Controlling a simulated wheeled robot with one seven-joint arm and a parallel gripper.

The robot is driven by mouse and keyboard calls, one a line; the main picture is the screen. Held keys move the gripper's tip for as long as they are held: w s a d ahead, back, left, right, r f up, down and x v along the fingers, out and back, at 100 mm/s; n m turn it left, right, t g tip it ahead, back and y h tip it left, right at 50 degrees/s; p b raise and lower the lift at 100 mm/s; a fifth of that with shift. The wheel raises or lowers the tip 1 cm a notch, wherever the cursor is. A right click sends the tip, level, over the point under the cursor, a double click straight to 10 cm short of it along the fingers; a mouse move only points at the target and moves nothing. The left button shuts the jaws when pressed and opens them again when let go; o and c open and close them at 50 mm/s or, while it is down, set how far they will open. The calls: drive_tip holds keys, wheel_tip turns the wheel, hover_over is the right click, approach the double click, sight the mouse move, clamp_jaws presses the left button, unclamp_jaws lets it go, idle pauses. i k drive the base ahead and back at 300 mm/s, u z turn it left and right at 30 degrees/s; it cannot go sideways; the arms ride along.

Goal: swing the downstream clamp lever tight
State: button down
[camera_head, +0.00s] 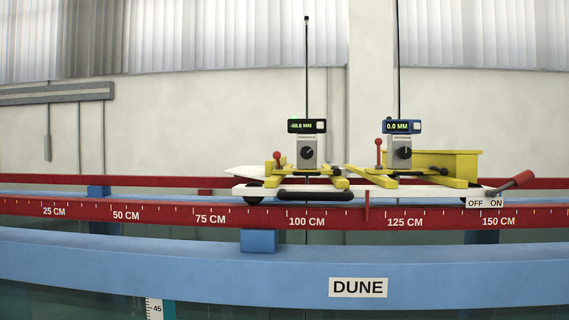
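A white carriage (262,192) rides on the red rail (232,216), between about the 85 and 150 CM marks. A lever with a red grip (516,182) sticks out at the carriage's right end, tilted up to the right, above an OFF/ON plate (485,203). Two short red-knobbed levers stand roughly upright on the yellow frames, a left one (277,158) and a right one (378,150). No label in view says which lever is the downstream clamp. My gripper is not in view.
Two point gauges stand on the carriage, with a left display (307,126) and a right display (402,126) reading 0.0 MM. Thin rods rise from them. A black handle (315,195) runs along the carriage front. The blue flume beam (200,270) with a DUNE sign (358,288) crosses the foreground.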

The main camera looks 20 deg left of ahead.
sight(276, 155)
drive_tip(key=u, duration=1.15)
